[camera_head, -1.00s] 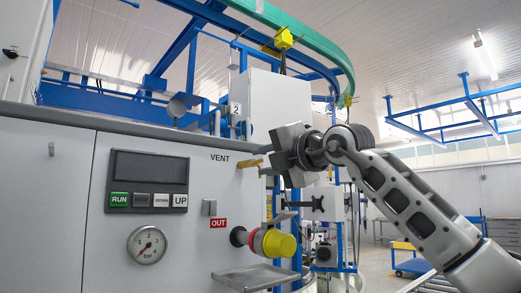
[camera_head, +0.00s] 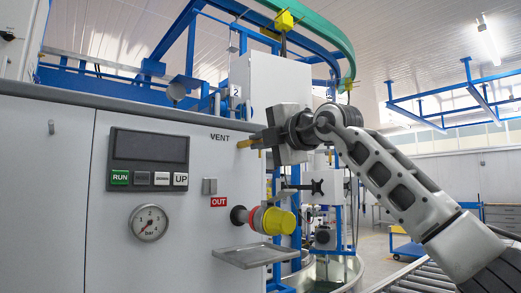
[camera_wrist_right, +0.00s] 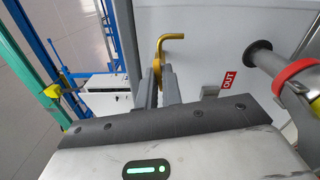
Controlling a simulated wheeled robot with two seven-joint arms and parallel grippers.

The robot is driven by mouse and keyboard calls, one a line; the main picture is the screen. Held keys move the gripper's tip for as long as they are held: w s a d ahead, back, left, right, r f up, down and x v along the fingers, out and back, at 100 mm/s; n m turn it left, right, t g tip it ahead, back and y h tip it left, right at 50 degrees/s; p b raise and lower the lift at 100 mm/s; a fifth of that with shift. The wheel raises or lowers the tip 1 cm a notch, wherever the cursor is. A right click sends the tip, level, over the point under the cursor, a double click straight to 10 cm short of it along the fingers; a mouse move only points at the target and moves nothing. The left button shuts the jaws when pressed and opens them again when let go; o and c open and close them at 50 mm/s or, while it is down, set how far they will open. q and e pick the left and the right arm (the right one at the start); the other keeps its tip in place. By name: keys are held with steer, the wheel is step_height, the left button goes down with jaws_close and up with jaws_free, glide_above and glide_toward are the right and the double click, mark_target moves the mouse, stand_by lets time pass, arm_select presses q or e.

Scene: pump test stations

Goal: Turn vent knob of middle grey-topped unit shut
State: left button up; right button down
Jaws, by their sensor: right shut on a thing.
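The vent knob, a brass-yellow bent lever (camera_head: 246,143), sticks out of the pale grey front panel (camera_head: 60,200) beside the word VENT. In the right wrist view the lever (camera_wrist_right: 171,37) rises from between my fingers and bends to the right. My right gripper (camera_head: 263,138) comes in from the right and is shut on the knob; the fingers (camera_wrist_right: 158,80) partly hide its base. The unit has a grey top edge (camera_head: 100,98). I cannot tell the knob's exact turn angle. My left gripper is not in view.
Below the knob, a yellow-capped fitting with a red ring (camera_head: 275,220) sticks out by the OUT label (camera_head: 219,202). A small metal tray (camera_head: 255,256) juts out under it. The panel has a display (camera_head: 150,145), buttons and a pressure gauge (camera_head: 149,222). A roller conveyor (camera_head: 415,280) is at lower right.

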steer(key=shift+m+b, duration=0.4)
steer(key=shift+m, duration=0.8)
steer(key=c, duration=1.6)
jaws_free()
steer(key=shift+o, duration=0.2)
